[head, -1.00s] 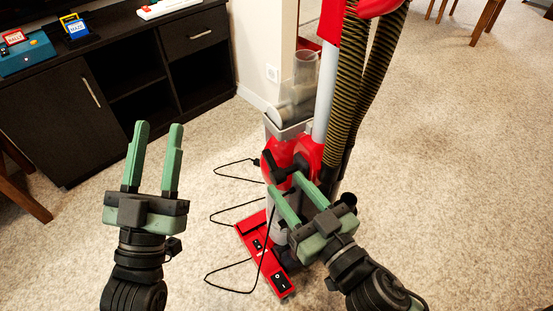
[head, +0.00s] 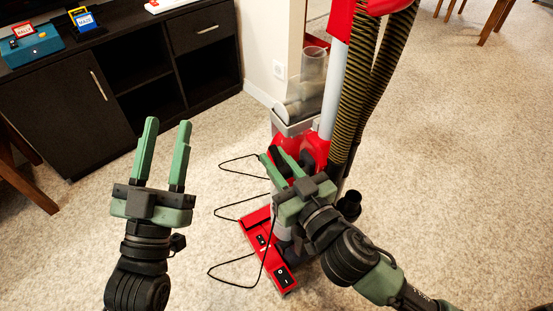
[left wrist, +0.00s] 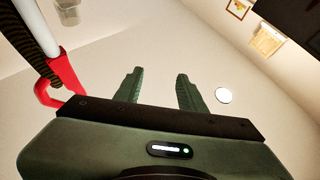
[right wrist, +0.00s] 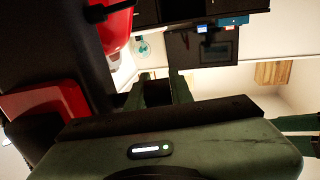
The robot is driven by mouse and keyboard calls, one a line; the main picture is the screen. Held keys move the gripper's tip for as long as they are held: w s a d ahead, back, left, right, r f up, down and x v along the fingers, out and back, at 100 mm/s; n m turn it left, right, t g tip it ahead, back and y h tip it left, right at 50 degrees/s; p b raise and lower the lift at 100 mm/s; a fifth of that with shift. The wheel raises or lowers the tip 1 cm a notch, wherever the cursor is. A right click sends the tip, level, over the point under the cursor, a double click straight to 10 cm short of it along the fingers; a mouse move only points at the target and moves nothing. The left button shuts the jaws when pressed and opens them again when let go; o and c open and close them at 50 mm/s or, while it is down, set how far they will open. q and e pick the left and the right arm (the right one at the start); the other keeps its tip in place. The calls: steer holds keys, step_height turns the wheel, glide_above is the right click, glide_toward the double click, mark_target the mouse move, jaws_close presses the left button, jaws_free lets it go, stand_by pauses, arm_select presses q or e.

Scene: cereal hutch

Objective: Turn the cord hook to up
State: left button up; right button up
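The red and grey upright vacuum (head: 325,120) stands on the carpet. The black cord hook (head: 307,159) sits on its red body and is partly hidden by my right gripper, so I cannot tell its exact angle. My right gripper (head: 270,153) is at the hook, its green fingers apart. In the right wrist view a dark piece (right wrist: 157,92) shows between the fingers; I cannot tell if they touch it. My left gripper (head: 168,138) is open and empty, raised to the left of the vacuum. It is also open in the left wrist view (left wrist: 158,82).
Black cord loops (head: 232,212) stick out left of the vacuum, near its red base (head: 282,277). A striped hose (head: 362,90) runs down its right side. A dark cabinet (head: 70,115) stands at the back left. Carpet on the right is clear.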

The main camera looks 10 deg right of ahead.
jaws_close()
